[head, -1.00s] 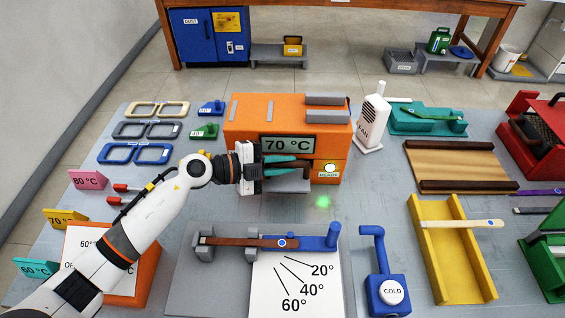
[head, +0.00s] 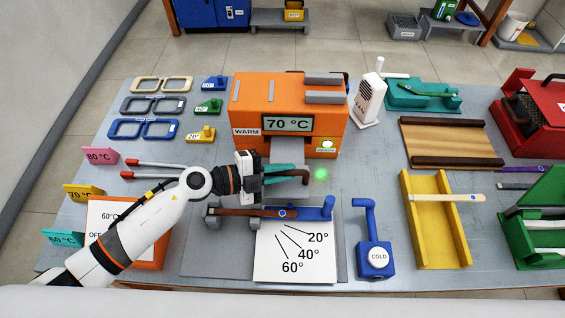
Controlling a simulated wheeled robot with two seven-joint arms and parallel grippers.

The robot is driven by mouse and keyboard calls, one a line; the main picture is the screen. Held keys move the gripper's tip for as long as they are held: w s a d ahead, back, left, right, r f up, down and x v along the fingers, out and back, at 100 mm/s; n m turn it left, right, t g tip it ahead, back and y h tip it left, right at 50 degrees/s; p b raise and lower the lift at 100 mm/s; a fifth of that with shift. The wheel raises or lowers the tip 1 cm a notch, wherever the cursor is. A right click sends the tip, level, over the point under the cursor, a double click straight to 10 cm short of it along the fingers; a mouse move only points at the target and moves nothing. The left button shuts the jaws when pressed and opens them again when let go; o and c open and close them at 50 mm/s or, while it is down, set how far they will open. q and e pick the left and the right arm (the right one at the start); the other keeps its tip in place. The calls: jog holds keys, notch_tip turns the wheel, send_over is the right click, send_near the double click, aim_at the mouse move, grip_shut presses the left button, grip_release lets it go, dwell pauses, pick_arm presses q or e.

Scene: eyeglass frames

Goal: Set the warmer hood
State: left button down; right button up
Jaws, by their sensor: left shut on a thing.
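The orange warmer (head: 250,107) stands at the back middle of the table. It has a "70 °C" display (head: 288,123), a "WARM" label and a grey plate (head: 284,150) at its front opening. My left gripper (head: 284,174) has teal fingers and is in front of the warmer, apart from it. It is shut on a dark brown eyeglass temple (head: 303,178), whose hooked end sticks out to the right. The gripper hides the temple's other end. Just below is the bending fixture with a brown bar (head: 245,212), a blue lever (head: 315,210) and an angle card (head: 292,262). My right gripper is not in view.
A white fan (head: 370,100) stands right of the warmer. A blue "COLD" unit (head: 375,260) and a yellow tray (head: 411,206) are at the right. Eyeglass fronts (head: 158,129) and temperature signs (head: 100,156) are at the left.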

pick_arm(q)
jog(key=shift+f, duration=0.1)
jog(key=c, duration=1.4)
grip_release()
jog(key=b+v, duration=0.2)
jog(key=v, duration=1)
jog(key=shift+b, duration=0.4)
jog(key=shift+s, duration=0.1)
